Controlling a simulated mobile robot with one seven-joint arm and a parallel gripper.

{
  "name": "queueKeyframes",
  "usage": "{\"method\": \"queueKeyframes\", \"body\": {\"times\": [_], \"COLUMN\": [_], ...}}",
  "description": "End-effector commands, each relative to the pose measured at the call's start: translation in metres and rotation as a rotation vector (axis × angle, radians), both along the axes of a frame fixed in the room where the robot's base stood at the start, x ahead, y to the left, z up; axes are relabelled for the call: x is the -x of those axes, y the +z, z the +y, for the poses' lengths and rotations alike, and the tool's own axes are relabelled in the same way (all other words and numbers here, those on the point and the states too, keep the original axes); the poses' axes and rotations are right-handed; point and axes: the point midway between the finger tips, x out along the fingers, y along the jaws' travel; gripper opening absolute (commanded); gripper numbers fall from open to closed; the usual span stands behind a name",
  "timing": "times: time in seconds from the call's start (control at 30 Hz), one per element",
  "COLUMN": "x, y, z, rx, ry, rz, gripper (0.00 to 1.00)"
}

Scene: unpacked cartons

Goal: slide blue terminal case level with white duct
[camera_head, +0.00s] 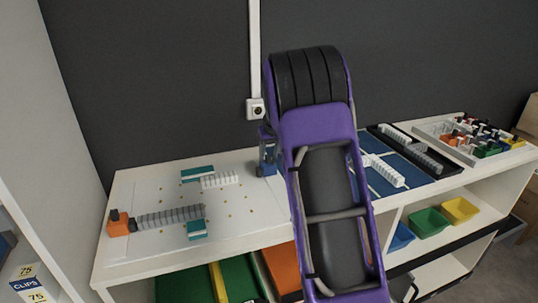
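A white slotted duct (220,179) lies on the pale board at the left of the bench. A teal block (197,173) sits just behind its left end. A second teal block (197,230) lies nearer the front, by the right end of a grey slotted duct (170,217). I cannot tell whether either teal block is the blue terminal case; no other clearly blue case shows on the board. The end of my arm, with my gripper (266,168), is low over the board's back right, right of the white duct. Its fingers are too small and partly hidden to read.
An orange block (120,223) sits at the grey duct's left end. My purple arm hides the bench's middle. A blue panel with white parts (384,170) and a tray of coloured parts (478,138) stand right. A wall socket (256,109) is behind.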

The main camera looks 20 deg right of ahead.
Motion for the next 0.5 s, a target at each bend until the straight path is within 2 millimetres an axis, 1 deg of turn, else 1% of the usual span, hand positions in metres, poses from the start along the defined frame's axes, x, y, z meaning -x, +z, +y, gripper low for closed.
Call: {"method": "queueKeyframes", "body": {"times": [0.33,0.43,0.5], "x": [0.001,0.003,0.007], "y": [0.001,0.009,0.019], "z": [0.0,0.0,0.0], "rx": [0.0,0.0,0.0], "ry": [0.0,0.0,-0.001], "rz": [0.0,-0.002,-0.004], "gripper": [0.53,0.53,0.53]}}
